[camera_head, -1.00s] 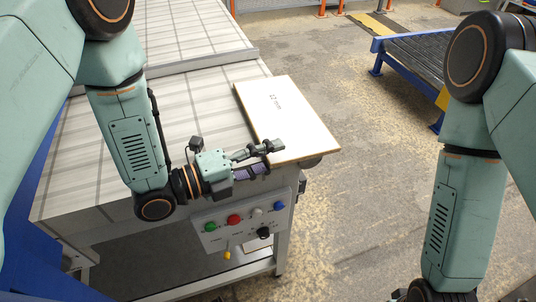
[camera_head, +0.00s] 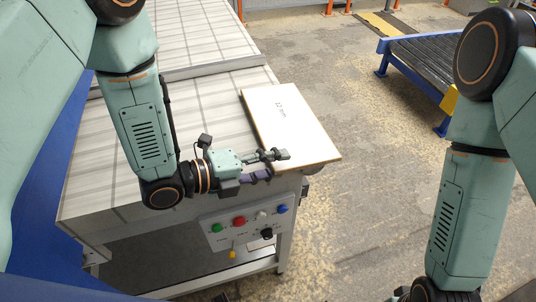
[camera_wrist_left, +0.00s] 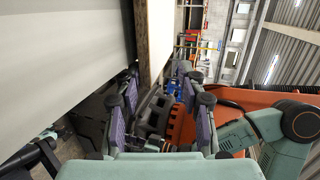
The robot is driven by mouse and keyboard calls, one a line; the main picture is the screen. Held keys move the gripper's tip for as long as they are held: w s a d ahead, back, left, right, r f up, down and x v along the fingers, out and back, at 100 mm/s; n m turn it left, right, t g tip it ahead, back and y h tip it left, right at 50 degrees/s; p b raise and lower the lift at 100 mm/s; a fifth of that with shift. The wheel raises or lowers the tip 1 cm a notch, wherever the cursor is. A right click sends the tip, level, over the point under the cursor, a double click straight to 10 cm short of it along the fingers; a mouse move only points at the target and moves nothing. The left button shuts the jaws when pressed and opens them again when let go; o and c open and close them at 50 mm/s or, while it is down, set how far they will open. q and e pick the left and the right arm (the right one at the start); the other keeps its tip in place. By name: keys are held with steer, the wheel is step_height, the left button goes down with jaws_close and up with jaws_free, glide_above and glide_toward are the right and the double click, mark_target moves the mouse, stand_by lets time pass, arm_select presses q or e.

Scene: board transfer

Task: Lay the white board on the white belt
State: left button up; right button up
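The white board (camera_head: 290,125) lies flat on the right part of the white belt (camera_head: 110,155), its right side and near end reaching past the belt's edge. My left gripper (camera_head: 270,165) is at the board's near left corner, one finger above the face and the other lower. In the left wrist view, my left gripper's fingers (camera_wrist_left: 158,85) stand apart, with the board's brownish edge (camera_wrist_left: 142,35) running down between their tips. Its gap looks wider than the board; contact cannot be made out. My right gripper is out of view; only its arm shows at the right.
A button panel (camera_head: 245,225) is on the belt's near end, below my left gripper. A blue roller conveyor (camera_head: 420,60) stands at the back right. A raised bar (camera_head: 200,70) crosses the belt farther back. The floor (camera_head: 375,180) right of the belt is clear.

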arm_select(q)
steer(key=shift+s+a+r+g+y+p, duration=0.15)
steer(key=shift+g+y+p, duration=0.15)
steer(key=shift+y+p, duration=0.45)
steer(key=shift+w+d+r+g+y+p, duration=0.15)
steer(key=shift+g+y+p, duration=0.2)
steer(key=shift+p, duration=0.8)
steer(key=shift+s+a+r+g+y+p, duration=0.15)
steer(key=shift+g+y+p, duration=0.1)
steer(key=shift+y+p, duration=0.55)
steer(key=g+y+p, duration=0.1)
steer(key=p, duration=0.2)
steer(key=y+p, duration=0.1)
steer(key=p, duration=0.2)
steer(key=shift+a+r+g+y, duration=0.2)
steer(key=shift+g+y, duration=0.2)
steer(key=shift+s+y+p, duration=0.1)
steer(key=shift+y+p, duration=0.3)
steer(key=shift+p, duration=1)
steer(key=shift+s+f, duration=0.1)
steer(key=shift+s+a+r, duration=0.3)
steer(key=shift+s+a, duration=0.05)
steer(key=shift+a, duration=0.35)
steer(key=shift+s+a+r, duration=0.3)
steer(key=shift+s+a, duration=0.05)
steer(key=shift+a, duration=0.35)
